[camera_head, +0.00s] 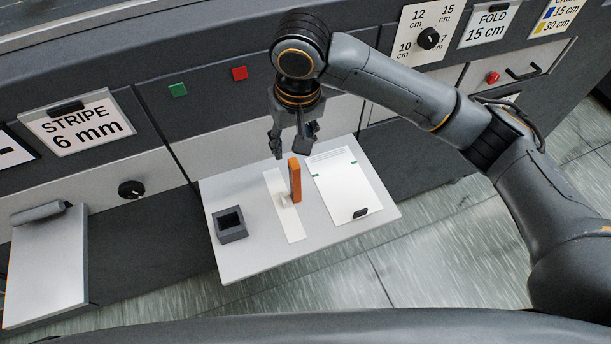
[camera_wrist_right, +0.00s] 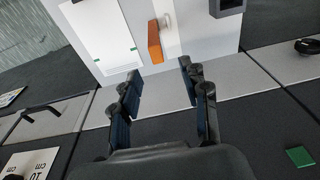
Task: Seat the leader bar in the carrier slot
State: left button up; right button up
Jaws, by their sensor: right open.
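An orange bar (camera_head: 295,180), which looks like the leader bar, stands upright on a white strip (camera_head: 275,190) on the light grey shelf. A small pale piece is at its base. It also shows in the right wrist view (camera_wrist_right: 155,42). A dark grey block with a square opening (camera_head: 230,225), possibly the carrier slot, sits left of the strip. It partly shows in the wrist view (camera_wrist_right: 227,7). My right gripper (camera_head: 297,149) is open and empty, apart from the orange bar, at the shelf's machine side. The bar is just beyond its fingertips (camera_wrist_right: 160,75). My left gripper is not in view.
A white sheet with green marks (camera_head: 340,180) and a black clip (camera_head: 360,213) lies right of the strip. The machine's dark front, with a green button (camera_head: 177,90) and red button (camera_head: 239,73), rises behind the shelf (camera_head: 245,263). Another tray (camera_head: 45,265) stands left.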

aim_at(296, 163)
jog(key=shift+w+d+r, duration=0.1)
jog(key=shift+w+d, duration=0.15)
jog(key=shift+d, duration=0.15)
jog(key=f, duration=0.5)
jog(key=w+f, duration=0.1)
jog(key=f, duration=0.1)
jog(key=shift+a+f+p, duration=0.2)
jog(key=shift+f+p, duration=0.15)
jog(key=shift+f, duration=0.05)
jog(key=shift+w+a+f+p, duration=0.15)
jog(key=shift+f+p, duration=0.2)
jog(key=shift+f, duration=1.05)
jog(key=shift+w+a+f+p, duration=0.15)
jog(key=shift+f+p, duration=0.15)
jog(key=shift+f, duration=1.1)
jog(key=shift+s, duration=0.1)
jog(key=shift+c, duration=0.2)
grip_shut()
